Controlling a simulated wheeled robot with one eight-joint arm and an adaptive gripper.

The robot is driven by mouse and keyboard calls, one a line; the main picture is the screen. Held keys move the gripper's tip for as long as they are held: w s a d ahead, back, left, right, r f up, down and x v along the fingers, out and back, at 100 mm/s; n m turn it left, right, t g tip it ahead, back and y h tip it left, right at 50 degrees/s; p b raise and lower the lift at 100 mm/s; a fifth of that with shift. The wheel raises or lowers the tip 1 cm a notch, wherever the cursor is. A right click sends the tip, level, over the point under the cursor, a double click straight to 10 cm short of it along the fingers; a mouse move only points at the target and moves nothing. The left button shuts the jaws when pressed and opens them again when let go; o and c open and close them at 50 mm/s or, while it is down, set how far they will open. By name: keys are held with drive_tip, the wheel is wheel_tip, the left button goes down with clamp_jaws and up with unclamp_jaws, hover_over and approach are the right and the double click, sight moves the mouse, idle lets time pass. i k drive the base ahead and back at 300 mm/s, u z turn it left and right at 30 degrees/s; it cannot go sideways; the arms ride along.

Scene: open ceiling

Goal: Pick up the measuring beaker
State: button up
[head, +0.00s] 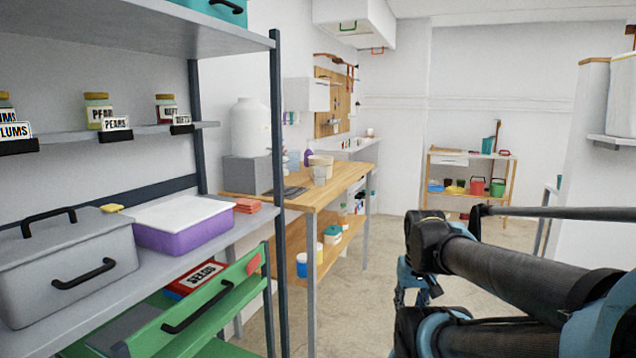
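A small greyish, clear-looking cup (319,177), which may be the measuring beaker, stands upright near the front edge of the wooden workbench (345,178). It is too small for me to make out any markings. A cream tub or bowl (321,162) is right behind it. My arm fills the lower right.
A metal shelf (240,226) with a grey toolbox (75,262), a purple box (182,228) and jars stands close on the left. A grey block with a white jug (250,128) sits on the bench. Open floor (375,270) lies right of the bench. A small shelf (470,180) stands at the back.

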sight(319, 172)
drive_tip(key=u, duration=0.05)
drive_tip(key=i, duration=1)
drive_tip(key=z, duration=0.05)
